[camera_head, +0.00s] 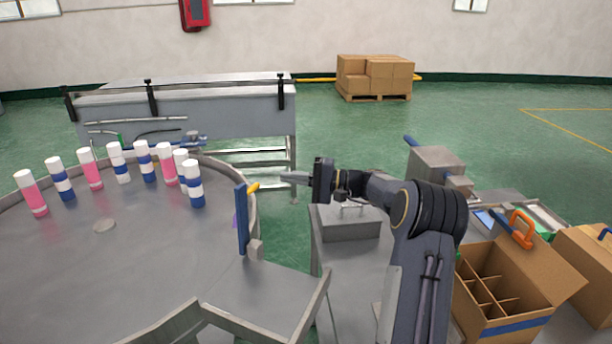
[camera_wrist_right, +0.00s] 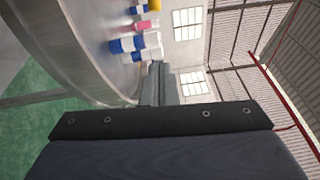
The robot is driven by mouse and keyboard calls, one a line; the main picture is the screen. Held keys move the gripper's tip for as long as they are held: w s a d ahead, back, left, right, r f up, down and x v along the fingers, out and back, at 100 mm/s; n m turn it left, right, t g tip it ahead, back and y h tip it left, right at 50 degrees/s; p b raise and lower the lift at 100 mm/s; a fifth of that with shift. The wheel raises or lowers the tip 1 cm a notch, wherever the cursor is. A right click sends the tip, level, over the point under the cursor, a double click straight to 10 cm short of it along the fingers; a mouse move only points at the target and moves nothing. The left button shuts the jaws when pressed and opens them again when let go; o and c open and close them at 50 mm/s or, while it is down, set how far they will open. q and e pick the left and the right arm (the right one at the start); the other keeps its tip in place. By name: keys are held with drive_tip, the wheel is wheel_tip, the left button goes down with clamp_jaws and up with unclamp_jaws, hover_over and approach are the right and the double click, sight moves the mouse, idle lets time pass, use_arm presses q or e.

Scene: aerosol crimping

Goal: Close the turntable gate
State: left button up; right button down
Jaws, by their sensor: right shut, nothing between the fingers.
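The turntable (camera_head: 150,260) is a wide grey round table at the left with a raised rim. The gate (camera_head: 242,222) is a blue upright panel at its right edge, with a yellow handle (camera_head: 253,187) at the top and a grey block at its foot. My right gripper (camera_head: 281,176) is shut and empty, its tips pointing left, just right of the yellow handle with a small gap. In the right wrist view its grey fingers (camera_wrist_right: 158,84) show near the middle, with the gate not clearly visible. My left gripper is not in view.
Several pink and blue-striped cans (camera_head: 145,162) stand at the turntable's far side. A grey walled outlet (camera_head: 270,290) leads off its near right. A grey bench box (camera_head: 350,222) sits below my right arm. An open divided carton (camera_head: 500,290) stands at the lower right.

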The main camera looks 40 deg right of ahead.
drive_tip(key=a+p, duration=0.1)
drive_tip(key=a, duration=0.5)
drive_tip(key=shift+w+r, duration=0.25)
drive_tip(key=s+a+r+n+g+h+b, duration=0.1)
drive_tip(key=s+a+n+b, duration=0.25)
drive_tip(key=a+b, duration=0.4)
drive_tip(key=s+a+r+n+h+b, duration=0.1)
drive_tip(key=s+a+r+n+b, duration=0.25)
drive_tip(key=b, duration=0.65)
drive_tip(key=s+a+f+n+h+b, duration=0.2)
drive_tip(key=s+a+f+n+b, duration=0.3)
drive_tip(key=a+f+n+b, duration=0.3)
drive_tip(key=shift+a+f+t+h+b, duration=0.5)
drive_tip(key=shift+a+b, duration=0.85)
drive_tip(key=shift+b, duration=0.8)
drive_tip(key=shift+f, duration=0.1)
